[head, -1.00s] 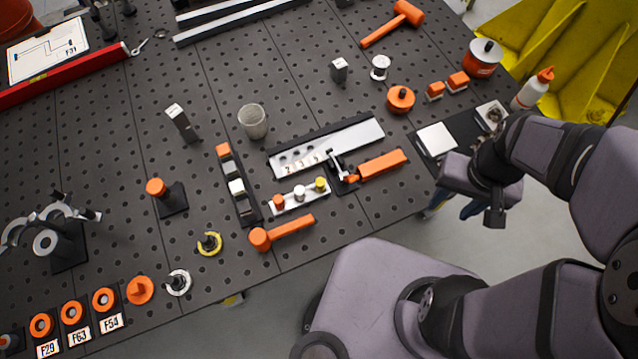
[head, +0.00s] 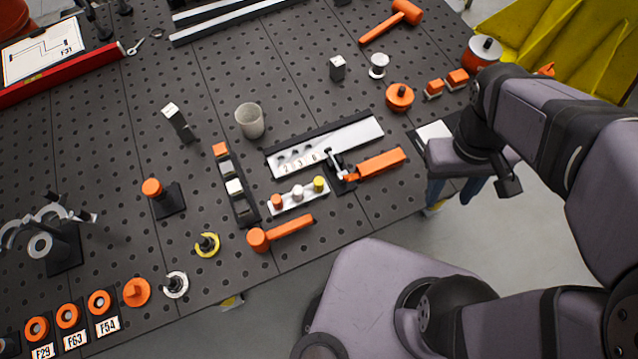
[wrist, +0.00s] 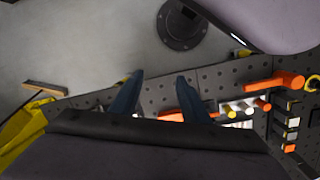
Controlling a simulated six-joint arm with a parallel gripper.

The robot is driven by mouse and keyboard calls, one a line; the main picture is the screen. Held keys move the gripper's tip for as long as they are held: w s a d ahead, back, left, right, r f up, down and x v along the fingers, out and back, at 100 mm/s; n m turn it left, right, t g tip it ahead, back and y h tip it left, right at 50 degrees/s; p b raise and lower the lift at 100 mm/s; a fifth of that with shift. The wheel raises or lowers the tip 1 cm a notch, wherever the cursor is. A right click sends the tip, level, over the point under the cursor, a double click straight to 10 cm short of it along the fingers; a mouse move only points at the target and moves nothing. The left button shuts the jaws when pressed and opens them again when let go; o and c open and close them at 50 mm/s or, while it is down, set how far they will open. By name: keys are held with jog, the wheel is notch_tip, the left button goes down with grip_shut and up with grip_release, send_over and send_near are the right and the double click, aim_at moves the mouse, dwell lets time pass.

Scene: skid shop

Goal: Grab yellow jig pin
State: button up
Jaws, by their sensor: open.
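The yellow jig pin (head: 319,184) stands at the right end of a small white strip (head: 298,203), beside a white pin (head: 298,193) and an orange pin (head: 276,202). In the wrist view the yellow pin (wrist: 229,110) appears right of my fingers, small and partly unclear. My gripper (head: 453,197) is at the table's right front edge, well right of the pin, its blue fingers apart. In the wrist view my gripper (wrist: 159,79) is open with nothing between its fingers.
An orange-handled clamp (head: 380,164) lies between my gripper and the pin. An orange mallet (head: 280,232) lies in front of the strip, and a slanted white numbered plate (head: 345,142) behind it. A grey cup (head: 250,120) stands further left.

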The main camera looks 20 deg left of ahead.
jog(key=s+a+n+t+h+b, duration=0.15)
jog(key=a+n+t+b, duration=0.4)
jog(key=a+n, duration=0.85)
jog(key=s+a+n+t+h+b, duration=0.1)
jog(key=s+a+n+t+b, duration=0.2)
jog(key=a+n+t, duration=0.8)
jog(key=n+g, duration=0.3)
send_near(318, 182)
jog(key=x, duration=0.3)
jog(key=shift+w+r, duration=0.1)
jog(key=shift+r, duration=0.1)
jog(key=shift+d+f, duration=0.1)
jog(key=shift+f, duration=0.2)
jog(key=shift+p+x, duration=0.75)
jog(key=shift+x, duration=0.35)
jog(key=shift+w+d+p, duration=0.15)
jog(key=shift+w+p, duration=0.35)
jog(key=shift+p+x, duration=0.95)
jog(key=shift+x, duration=1.1)
jog(key=shift+f, duration=0.2)
grip_shut()
